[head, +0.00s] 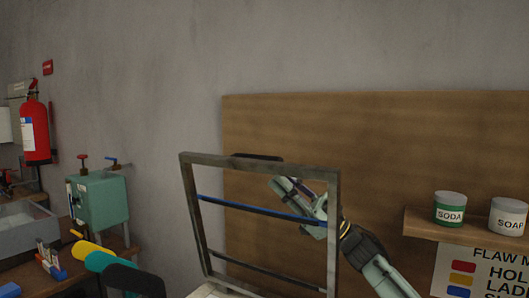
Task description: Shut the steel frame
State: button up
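The steel frame (259,164) is a grey rectangular frame with a dark handle-like piece on its top bar and a blue bar (240,206) across it. It stands raised, close to upright, in the lower middle of the head view. My gripper (283,186) shows through the frame's opening, near its right side bar, and seems to be behind it. Its fingers point up and left, below the top bar. I see no clear contact with the frame. The finger gap is too small to judge. The frame's lower end is mostly cut off by the picture's bottom edge.
A brown board (420,140) stands behind the frame. At right a shelf (450,232) holds a soda tin (449,209) and a soap tin (507,217). At left are a green machine (100,202), a grey bin (28,232), and yellow, teal and black rounded shapes (108,264).

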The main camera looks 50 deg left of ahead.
aim_at(259, 157)
jog(key=p+x, duration=0.2)
jog(key=x, duration=0.6)
jog(key=shift+p, duration=0.4)
jog(key=shift+w, duration=0.1)
grip_shut()
